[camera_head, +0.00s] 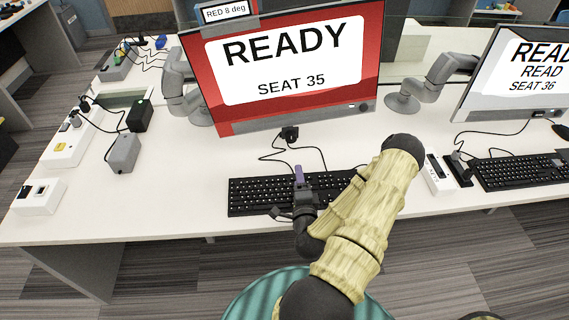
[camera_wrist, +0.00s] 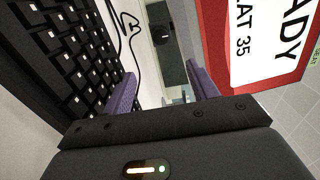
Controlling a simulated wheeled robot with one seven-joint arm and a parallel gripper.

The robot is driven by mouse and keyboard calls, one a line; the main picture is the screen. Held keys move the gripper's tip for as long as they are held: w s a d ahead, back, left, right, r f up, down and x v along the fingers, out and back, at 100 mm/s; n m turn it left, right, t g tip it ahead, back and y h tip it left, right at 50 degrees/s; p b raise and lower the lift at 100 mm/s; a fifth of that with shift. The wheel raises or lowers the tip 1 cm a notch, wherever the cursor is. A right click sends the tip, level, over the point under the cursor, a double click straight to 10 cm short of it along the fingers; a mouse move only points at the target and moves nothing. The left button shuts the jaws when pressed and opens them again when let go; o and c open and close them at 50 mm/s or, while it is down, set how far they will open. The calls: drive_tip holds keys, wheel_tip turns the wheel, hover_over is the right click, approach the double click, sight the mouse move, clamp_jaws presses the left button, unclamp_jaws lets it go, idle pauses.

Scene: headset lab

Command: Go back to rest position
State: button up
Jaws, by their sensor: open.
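My gripper (camera_head: 298,182) is in front of the desk's red monitor, over the black keyboard (camera_head: 250,195). In the wrist view, its two purple fingers (camera_wrist: 163,92) stand apart with nothing between them. The gripper is open and empty. My arm reaches in from the lower right and hides part of the keyboard's right side. The keyboard also shows in the wrist view (camera_wrist: 62,50), close beside the left finger. I cannot tell whether the gripper touches the keyboard.
The red monitor (camera_head: 225,105) reading SEAT 35 stands behind the keyboard. A second monitor (camera_head: 480,80) and keyboard (camera_head: 520,172) are at right. A grey box (camera_head: 124,152), black box (camera_head: 140,115) and cables lie at left. The white desk (camera_head: 180,205) is clear left of the keyboard.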

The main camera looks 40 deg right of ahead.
drive_tip(key=shift+w, duration=0.1)
drive_tip(key=shift+w+a+r+n+y, duration=0.15)
drive_tip(key=shift+w+a+n+y, duration=0.15)
drive_tip(key=shift+n, duration=0.2)
drive_tip(key=w+a+n+y, duration=0.1)
drive_tip(key=a+n+y, duration=0.1)
drive_tip(key=w+a+n+y+p, duration=0.1)
drive_tip(key=w+a+n+y, duration=0.1)
drive_tip(key=n, duration=0.1)
drive_tip(key=w+a+r+n+g+y+p, duration=0.1)
drive_tip(key=w+a+n+y, duration=0.1)
drive_tip(key=n, duration=0.1)
drive_tip(key=shift+a+y, duration=0.2)
drive_tip(key=shift+y, duration=0.1)
drive_tip(key=w+a+r+n+g+y+p, duration=0.1)
drive_tip(key=a+r+n+g+y+p, duration=0.2)
drive_tip(key=a+n, duration=0.35)
drive_tip(key=s+a+r+n+g+p, duration=0.1)
drive_tip(key=s+a+r+n+g, duration=0.2)
drive_tip(key=r, duration=0.3)
drive_tip(key=s+a+r+n+g+p, duration=0.1)
drive_tip(key=s+a+r+n+g, duration=0.1)
drive_tip(key=r, duration=0.4)
drive_tip(key=s+a+r+n+g+h+p, duration=0.1)
drive_tip(key=s+a+r+n+g+p, duration=0.1)
drive_tip(key=s+a+r, duration=0.4)
drive_tip(key=shift+s+r+n+g, duration=0.25)
drive_tip(key=shift+r+n+g, duration=0.05)
drive_tip(key=shift+n+g, duration=0.6)
